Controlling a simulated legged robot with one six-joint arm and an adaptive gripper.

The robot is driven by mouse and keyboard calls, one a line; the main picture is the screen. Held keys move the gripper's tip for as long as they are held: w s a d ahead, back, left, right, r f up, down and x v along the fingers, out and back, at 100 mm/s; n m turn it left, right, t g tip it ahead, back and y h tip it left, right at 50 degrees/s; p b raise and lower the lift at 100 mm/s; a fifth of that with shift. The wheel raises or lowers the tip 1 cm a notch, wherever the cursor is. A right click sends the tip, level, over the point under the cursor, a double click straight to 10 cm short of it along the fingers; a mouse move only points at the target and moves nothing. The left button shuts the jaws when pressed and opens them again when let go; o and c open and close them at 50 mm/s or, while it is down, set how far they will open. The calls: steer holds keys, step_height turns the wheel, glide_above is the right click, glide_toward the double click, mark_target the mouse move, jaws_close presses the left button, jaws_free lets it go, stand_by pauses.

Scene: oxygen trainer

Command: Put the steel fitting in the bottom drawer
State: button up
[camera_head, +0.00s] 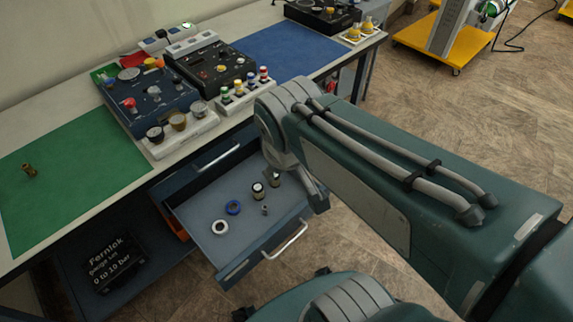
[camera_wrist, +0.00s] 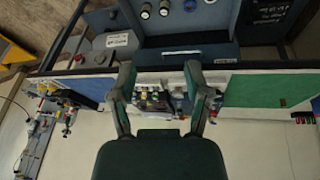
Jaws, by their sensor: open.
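A small grey metal piece, which looks like the steel fitting (camera_head: 265,210), lies in the open drawer (camera_head: 200,204), beside a blue ring (camera_head: 233,207). This drawer sits below a shut drawer front (camera_head: 215,157) with its own handle. I cannot make out the fitting in the wrist view, where the open drawer shows upside down at the top. My gripper (camera_wrist: 159,68) is open, with nothing held between its fingers. It points toward the bench, apart from the fitting. In the head view my arm hides most of the gripper.
The drawer also holds a white ring (camera_head: 220,227) and two small jars (camera_head: 257,190) (camera_head: 274,179). A brass fitting (camera_head: 29,171) lies on the green mat (camera_head: 75,180). Control panels (camera_head: 150,98) stand on the bench, and a black box (camera_head: 112,262) sits below. Floor at right is mostly clear.

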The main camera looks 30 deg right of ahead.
steer(key=s, duration=0.1)
steer(key=s+r+m+t, duration=0.1)
steer(key=s+r+y, duration=0.1)
steer(key=shift+a+r+m+t, duration=0.15)
steer(key=shift+a+m+t, duration=0.15)
steer(key=shift+t, duration=0.1)
stand_by(1.0)
